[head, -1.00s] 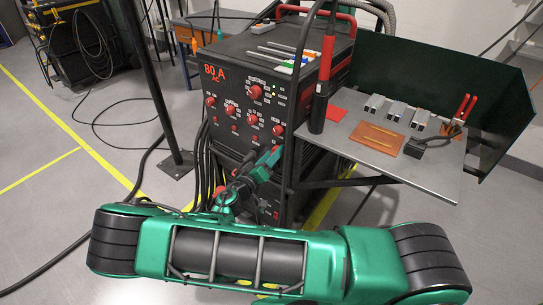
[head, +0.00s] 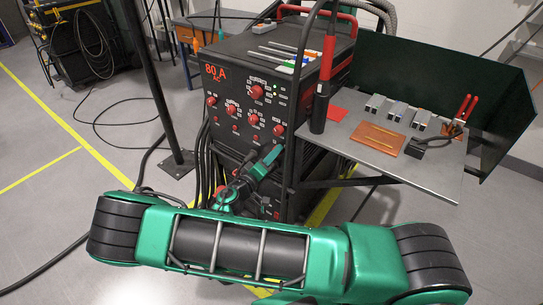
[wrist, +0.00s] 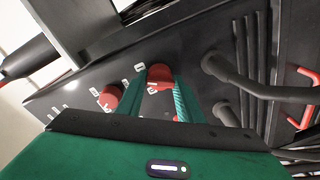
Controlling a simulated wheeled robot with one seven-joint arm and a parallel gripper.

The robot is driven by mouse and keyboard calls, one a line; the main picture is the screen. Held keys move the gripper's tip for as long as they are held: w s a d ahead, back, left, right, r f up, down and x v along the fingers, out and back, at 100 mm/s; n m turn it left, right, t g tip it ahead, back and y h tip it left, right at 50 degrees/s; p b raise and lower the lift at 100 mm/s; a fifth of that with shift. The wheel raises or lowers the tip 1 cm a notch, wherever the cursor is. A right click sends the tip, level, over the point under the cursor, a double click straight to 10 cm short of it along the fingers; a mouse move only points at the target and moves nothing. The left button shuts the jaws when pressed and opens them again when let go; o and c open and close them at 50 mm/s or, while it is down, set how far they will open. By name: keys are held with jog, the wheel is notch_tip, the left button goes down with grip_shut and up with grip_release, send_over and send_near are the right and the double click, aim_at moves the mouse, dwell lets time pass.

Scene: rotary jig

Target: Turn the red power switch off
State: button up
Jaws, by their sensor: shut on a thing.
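The red power switch (wrist: 160,74) is a round red knob on the dark front panel of the welding machine (head: 215,150). In the wrist view it sits between the two green fingers of my gripper (wrist: 162,88). The gripper is shut on it, with a finger on each side. Small white labels are printed on the panel beside the knob. In the head view my gripper (head: 272,155) reaches the lower front of the machine, and the switch is mostly hidden by it.
Another red knob (wrist: 110,97) sits left of the switch in the wrist view. Thick black cables (wrist: 265,88) plug into the panel on the right. A metal side table (head: 440,175) with blocks and a copper plate stands right of the machine. A dark post (head: 152,85) stands left.

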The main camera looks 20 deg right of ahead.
jog(key=n, duration=0.7)
jog(key=shift+w+g, duration=0.1)
jog(key=shift+g, duration=0.3)
jog(key=n, duration=0.4)
jog(key=shift+a, duration=0.1)
jog(key=shift+n+g, duration=0.4)
jog(key=shift+n, duration=1.3)
jog(key=o, duration=1)
jog(key=shift+f, duration=0.1)
jog(key=v, duration=1)
jog(key=shift+a+f, duration=0.1)
jog(key=shift+a, duration=0.25)
